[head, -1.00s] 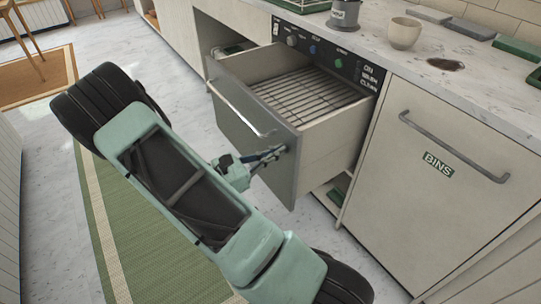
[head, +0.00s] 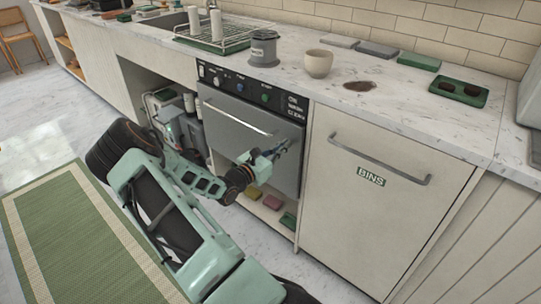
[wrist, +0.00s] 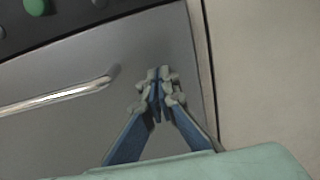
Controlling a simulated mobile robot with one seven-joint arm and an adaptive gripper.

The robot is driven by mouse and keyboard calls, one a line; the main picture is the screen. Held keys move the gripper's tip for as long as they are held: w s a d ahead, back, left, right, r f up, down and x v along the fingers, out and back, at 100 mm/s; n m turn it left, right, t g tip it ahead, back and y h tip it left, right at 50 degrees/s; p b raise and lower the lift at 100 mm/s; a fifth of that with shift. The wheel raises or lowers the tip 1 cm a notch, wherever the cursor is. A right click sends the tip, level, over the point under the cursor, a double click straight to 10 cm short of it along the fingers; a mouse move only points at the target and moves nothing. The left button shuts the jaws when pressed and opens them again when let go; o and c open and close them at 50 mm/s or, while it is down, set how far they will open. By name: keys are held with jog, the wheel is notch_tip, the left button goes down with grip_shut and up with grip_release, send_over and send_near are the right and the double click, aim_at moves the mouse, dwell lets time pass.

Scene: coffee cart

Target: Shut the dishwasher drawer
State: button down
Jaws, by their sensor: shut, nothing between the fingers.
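The dishwasher drawer (head: 225,135) has a grey front with a long silver handle. Its front sits flush under the black control panel (head: 252,95), and no inside shows. In the wrist view the drawer front (wrist: 60,125) fills the left and middle, with the handle (wrist: 60,98) at left. My gripper (head: 280,149) is at the right part of the drawer front, right of the handle. In the wrist view its fingertips (wrist: 159,82) are together and empty, against or very close to the front; I cannot tell if they touch.
The bins cabinet (head: 366,225) stands at right with its own handle. Above is the counter (head: 440,115) with a beige cup (head: 318,63), a grey canister (head: 264,48) and a green tray (head: 459,93). Sponges (head: 272,201) lie on a low shelf below the drawer. A green mat (head: 80,240) covers the floor.

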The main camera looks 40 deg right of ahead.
jog(key=shift+w+d, duration=0.15)
jog(key=shift+d, duration=0.95)
jog(key=shift+r, duration=0.15)
jog(key=s+a+p, duration=0.1)
jog(key=a+p, duration=0.2)
jog(key=a, duration=1.1)
jog(key=shift+a+f, duration=0.15)
jog(key=shift+f, duration=0.05)
jog(key=shift+s, duration=0.1)
